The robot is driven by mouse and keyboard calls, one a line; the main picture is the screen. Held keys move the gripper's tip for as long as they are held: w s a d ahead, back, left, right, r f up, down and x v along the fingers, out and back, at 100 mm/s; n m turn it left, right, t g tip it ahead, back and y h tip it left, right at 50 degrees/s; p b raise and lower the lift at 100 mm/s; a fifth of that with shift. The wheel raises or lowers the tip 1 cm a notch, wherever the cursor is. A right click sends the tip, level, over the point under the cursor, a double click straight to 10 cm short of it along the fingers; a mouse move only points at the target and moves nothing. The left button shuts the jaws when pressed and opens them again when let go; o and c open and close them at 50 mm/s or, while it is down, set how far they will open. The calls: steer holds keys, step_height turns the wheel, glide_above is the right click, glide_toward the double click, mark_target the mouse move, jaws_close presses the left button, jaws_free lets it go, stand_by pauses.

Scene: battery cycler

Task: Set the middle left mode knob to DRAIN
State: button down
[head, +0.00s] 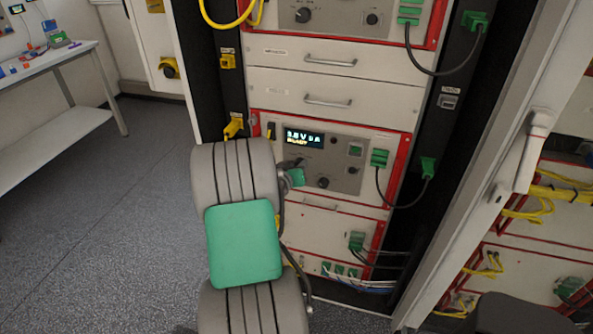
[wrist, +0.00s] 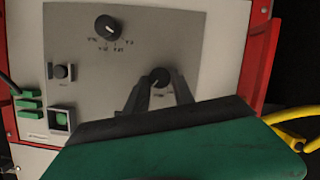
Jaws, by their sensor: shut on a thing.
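The middle unit's grey control panel (head: 341,147) has a lit display (head: 304,138); its small text is hard to read. In the wrist view the panel looks turned upside down. A dark knob (wrist: 160,76), on the panel's left side in the head view, sits between the fingertips of my gripper (wrist: 159,84). My gripper is shut on this knob; its pointer and label cannot be read clearly. In the head view my gripper (head: 298,163) covers that knob. A larger black knob (wrist: 108,28) with printed marks around it is free; it also shows in the head view (head: 323,182).
A small knob (wrist: 63,72) and a green square button (wrist: 60,119) are near the gripped knob. Green plugs with a dark cable (head: 380,158) are right of the panel. A yellow connector (head: 234,126) is to its left. Open floor (head: 100,220) lies left.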

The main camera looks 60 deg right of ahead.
stand_by(0.4)
steer(key=c, duration=1.1)
jaws_free()
steer(key=b+v, duration=0.1)
steer(key=v, duration=0.6)
steer(key=shift+s+a+r, duration=0.1)
steer(key=shift+a+r, duration=0.05)
steer(key=shift+a, duration=0.25)
